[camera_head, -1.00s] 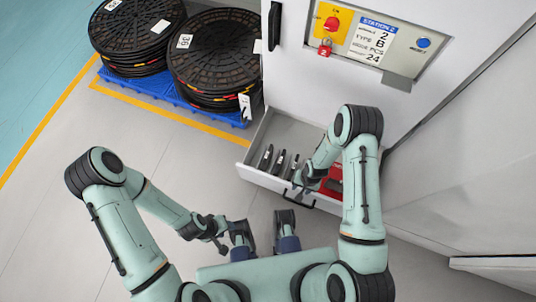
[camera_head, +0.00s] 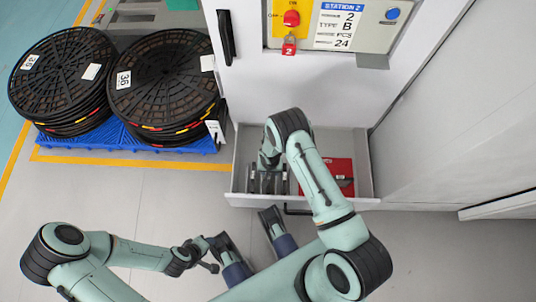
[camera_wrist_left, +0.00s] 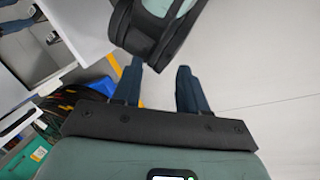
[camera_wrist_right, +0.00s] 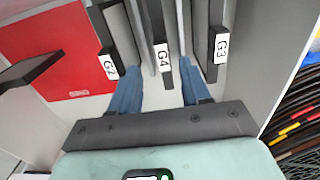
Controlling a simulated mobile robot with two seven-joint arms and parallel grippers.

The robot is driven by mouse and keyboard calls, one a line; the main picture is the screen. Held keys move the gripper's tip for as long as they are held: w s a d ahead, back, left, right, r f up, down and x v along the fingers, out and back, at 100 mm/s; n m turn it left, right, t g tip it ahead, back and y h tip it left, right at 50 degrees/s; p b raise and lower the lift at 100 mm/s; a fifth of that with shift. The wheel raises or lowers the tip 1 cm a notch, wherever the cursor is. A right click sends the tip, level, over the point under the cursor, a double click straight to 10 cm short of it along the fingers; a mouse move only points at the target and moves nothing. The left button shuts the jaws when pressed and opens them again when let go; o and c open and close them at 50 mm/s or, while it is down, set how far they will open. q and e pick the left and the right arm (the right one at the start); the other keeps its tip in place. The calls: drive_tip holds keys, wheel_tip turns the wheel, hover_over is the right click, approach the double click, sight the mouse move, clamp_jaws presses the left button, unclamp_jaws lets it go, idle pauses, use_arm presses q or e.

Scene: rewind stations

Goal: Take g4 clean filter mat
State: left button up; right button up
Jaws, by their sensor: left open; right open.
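The g4 clean filter mat (camera_wrist_right: 162,56) stands on edge in the drawer, its white label reading G4 in the right wrist view. My right gripper (camera_wrist_right: 160,92) is open, with one finger on each side of this mat; I cannot tell whether they touch it. In the head view my right gripper (camera_head: 268,183) reaches down into the open drawer (camera_head: 238,199), largely covering the mats there. My left gripper (camera_wrist_left: 160,70) is open and empty, and in the head view (camera_head: 210,256) it is low in front of the drawer.
Mats labelled G2 (camera_wrist_right: 107,62) and G3 (camera_wrist_right: 220,48) stand close on either side of G4. A red case (camera_head: 338,170) lies in the drawer's right part. The drawer is under a panel marked Station 2 (camera_head: 343,24). Black reels (camera_head: 160,80) sit on a blue pallet (camera_head: 180,140) at left.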

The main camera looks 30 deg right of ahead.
drive_tip(key=shift+w+a+f+b, duration=0.1)
drive_tip(key=shift+f+b, duration=0.4)
drive_tip(key=shift+f, duration=1.1)
drive_tip(key=shift+a+f+b, duration=0.1)
drive_tip(key=shift+f+b, duration=0.35)
drive_tip(key=shift+f, duration=1.1)
use_arm(q)
drive_tip(key=shift+t+y, duration=0.3)
drive_tip(key=shift+t, duration=0.2)
drive_tip(key=w, duration=0.1)
drive_tip(key=w+a+f, duration=0.1)
drive_tip(key=w+f, duration=0.1)
drive_tip(key=shift+w+a+f, duration=0.1)
drive_tip(key=shift+a+f, duration=0.05)
drive_tip(key=shift+a, duration=0.2)
use_arm(e)
drive_tip(key=shift+r, duration=0.1)
clamp_jaws()
